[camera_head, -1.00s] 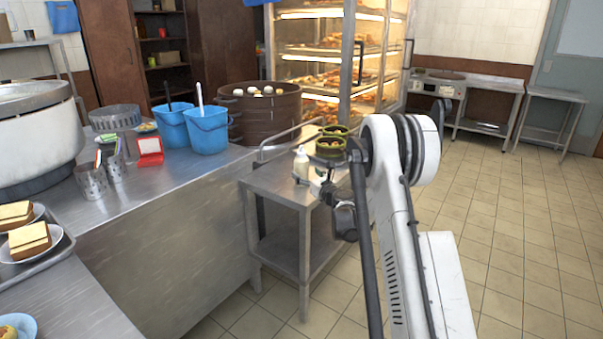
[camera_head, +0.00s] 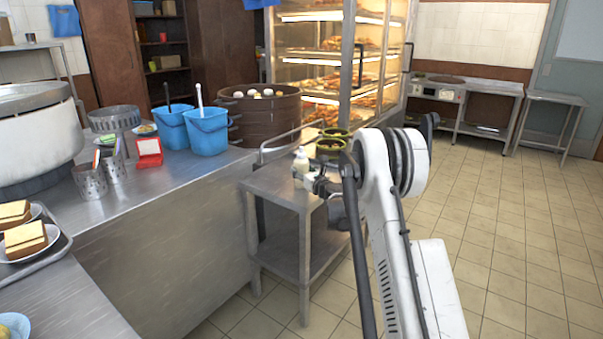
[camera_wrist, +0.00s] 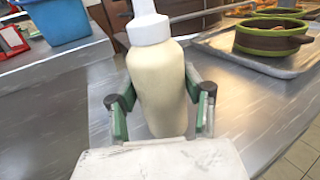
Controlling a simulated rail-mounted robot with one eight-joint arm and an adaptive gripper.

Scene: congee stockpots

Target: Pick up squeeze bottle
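The squeeze bottle (camera_wrist: 158,85), cream-coloured with a white cap, stands upright on the steel side table (camera_head: 270,187). In the wrist view it fills the middle, between the two green-and-black fingers of my gripper (camera_wrist: 161,98). The fingers are spread on either side of it, and small gaps seem to show, so it does not look gripped. In the head view the bottle (camera_head: 300,161) is small, with my gripper (camera_head: 316,182) low at its right side. My arm hides part of the table there.
Green-rimmed brown bowls (camera_wrist: 272,36) sit on a metal tray (camera_wrist: 228,50) behind and right of the bottle. A blue bucket (camera_head: 208,131) and a large brown steamer (camera_head: 262,112) stand on the counter at left. Open floor lies to the right.

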